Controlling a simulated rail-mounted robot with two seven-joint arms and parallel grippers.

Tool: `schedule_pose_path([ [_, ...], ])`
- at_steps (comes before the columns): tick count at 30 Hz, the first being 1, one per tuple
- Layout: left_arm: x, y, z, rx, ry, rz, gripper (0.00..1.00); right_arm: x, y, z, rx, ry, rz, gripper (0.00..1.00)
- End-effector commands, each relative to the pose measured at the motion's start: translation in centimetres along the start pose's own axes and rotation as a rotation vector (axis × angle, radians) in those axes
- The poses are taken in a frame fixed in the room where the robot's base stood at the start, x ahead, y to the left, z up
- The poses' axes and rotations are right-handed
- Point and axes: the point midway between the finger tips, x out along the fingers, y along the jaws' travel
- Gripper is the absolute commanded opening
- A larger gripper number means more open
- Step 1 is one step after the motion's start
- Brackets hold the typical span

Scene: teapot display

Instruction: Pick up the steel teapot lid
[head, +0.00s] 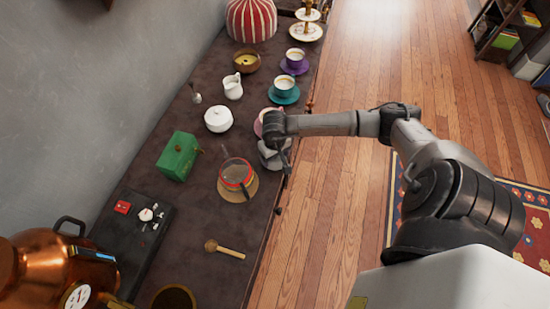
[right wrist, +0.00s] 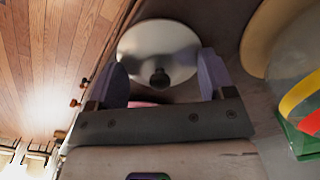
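The steel teapot (head: 268,158) stands near the right edge of the dark table in the head view, partly hidden by my right gripper. Its round, shiny steel lid (right wrist: 150,48) with a dark knob (right wrist: 159,78) fills the upper middle of the right wrist view. My right gripper (head: 280,146) is over the teapot. In the right wrist view the gripper (right wrist: 163,65) is open, with its two fingers wide apart on either side of the knob. Nothing is held between them. I cannot tell the exact height of the fingertips above the lid. My left gripper is not in view.
A glass teapot with a red band (head: 236,174) stands close by on a round wooden mat (head: 250,193). A partly hidden pink cup or saucer (head: 259,124), a white sugar bowl (head: 217,119) and a green box (head: 177,156) are near.

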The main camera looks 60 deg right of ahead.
Motion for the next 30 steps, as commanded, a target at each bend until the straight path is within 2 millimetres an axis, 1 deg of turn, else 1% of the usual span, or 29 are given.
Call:
schedule_pose_path([
  [1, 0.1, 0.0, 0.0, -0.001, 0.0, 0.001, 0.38, 0.3, 0.1, 0.1, 0.001, -0.004, 0.004, 0.57],
  [4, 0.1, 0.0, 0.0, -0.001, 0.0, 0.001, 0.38, 0.4, 0.1, 0.2, 0.001, -0.005, 0.004, 0.47],
  [6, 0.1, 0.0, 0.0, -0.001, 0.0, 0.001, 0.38, 0.5, 0.1, 0.2, 0.001, -0.006, 0.005, 0.45],
  [16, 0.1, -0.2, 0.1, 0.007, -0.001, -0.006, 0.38, 0.7, 0.2, 0.3, 0.001, -0.009, 0.008, 0.44],
  [20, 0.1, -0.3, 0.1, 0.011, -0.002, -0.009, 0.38, 0.5, 0.2, 0.3, 0.001, -0.01, 0.009, 0.44],
  [22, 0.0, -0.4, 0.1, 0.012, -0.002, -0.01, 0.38, 0.1, 0.2, 0.3, 0.001, -0.01, 0.009, 0.36],
  [23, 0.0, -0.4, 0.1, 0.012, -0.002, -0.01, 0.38, -0.2, 0.2, 0.3, 0.0, -0.009, 0.009, 0.24],
  [24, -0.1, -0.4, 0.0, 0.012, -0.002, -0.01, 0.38, -0.6, 0.3, 0.3, 0.0, -0.009, 0.009, 0.08],
  [25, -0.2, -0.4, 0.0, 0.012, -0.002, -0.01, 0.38, -1.0, 0.3, 0.2, 0.0, -0.008, 0.01, 0.0],
  [29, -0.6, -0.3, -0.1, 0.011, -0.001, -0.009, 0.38, -3.4, 0.2, 0.1, -0.001, -0.004, 0.009, 0.0],
  [30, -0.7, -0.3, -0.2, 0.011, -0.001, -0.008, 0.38, -4.1, 0.5, 0.4, -0.001, -0.006, 0.01, 0.0],
])
